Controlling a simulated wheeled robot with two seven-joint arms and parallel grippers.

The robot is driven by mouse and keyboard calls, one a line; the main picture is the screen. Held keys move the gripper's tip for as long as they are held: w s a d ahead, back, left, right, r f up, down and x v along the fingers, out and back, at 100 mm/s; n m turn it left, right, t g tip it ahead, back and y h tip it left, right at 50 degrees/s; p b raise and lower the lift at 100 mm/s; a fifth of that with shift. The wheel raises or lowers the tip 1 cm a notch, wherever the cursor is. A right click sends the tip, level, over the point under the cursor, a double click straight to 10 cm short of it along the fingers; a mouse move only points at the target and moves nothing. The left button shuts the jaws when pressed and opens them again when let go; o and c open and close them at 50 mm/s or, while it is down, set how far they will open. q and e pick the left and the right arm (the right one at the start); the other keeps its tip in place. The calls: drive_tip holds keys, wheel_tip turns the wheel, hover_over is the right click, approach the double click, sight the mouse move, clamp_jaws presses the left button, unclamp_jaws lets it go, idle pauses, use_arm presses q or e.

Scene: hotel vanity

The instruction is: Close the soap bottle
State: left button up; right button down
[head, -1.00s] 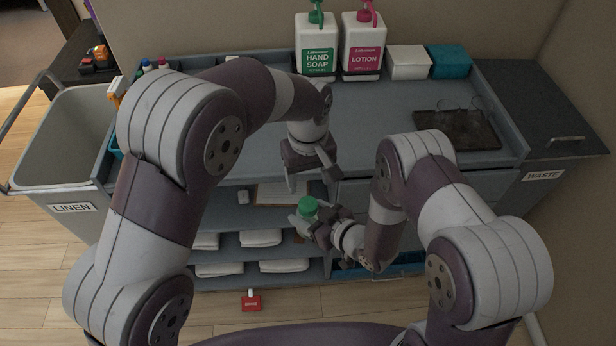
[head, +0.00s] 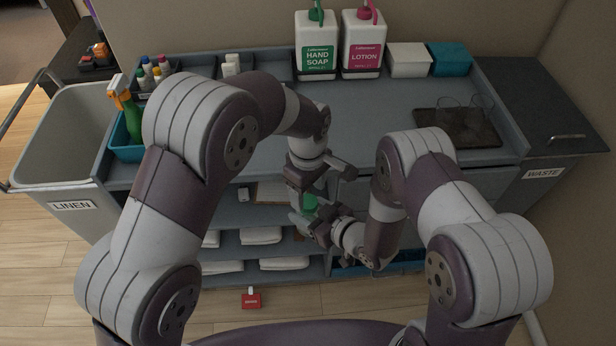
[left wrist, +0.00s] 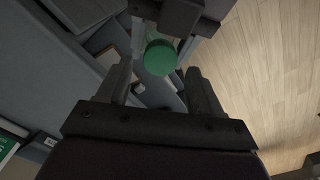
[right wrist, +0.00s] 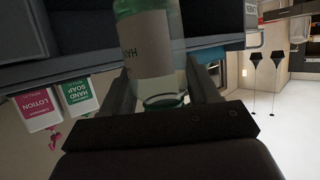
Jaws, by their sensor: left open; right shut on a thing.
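A small clear soap bottle (right wrist: 150,55) with a white label is held in my right gripper (right wrist: 165,85). In the head view my right gripper (head: 308,226) is below my left gripper (head: 316,190), and the bottle is mostly hidden. A round green cap (left wrist: 160,57) shows in the left wrist view, at the bottle's top end. It lies just beyond and between the fingertips of my left gripper (left wrist: 160,78), which is open with gaps on both sides. Whether the cap is seated on the neck cannot be told.
A cart (head: 375,120) stands ahead, its top mostly bare in the middle. Large hand soap (head: 316,45) and lotion (head: 362,45) bottles stand at the back. A dark tray (head: 455,128) with glasses is at right. A linen bin (head: 60,150) is at left.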

sight(309, 201)
use_arm(q)
drive_tip(key=shift+f, duration=1.55)
drive_tip(key=shift+c, duration=0.4)
drive_tip(key=c, duration=1)
drive_tip(key=m, duration=1)
drive_tip(key=shift+m, duration=0.3)
drive_tip(key=m, duration=0.9)
drive_tip(key=o, duration=1.1)
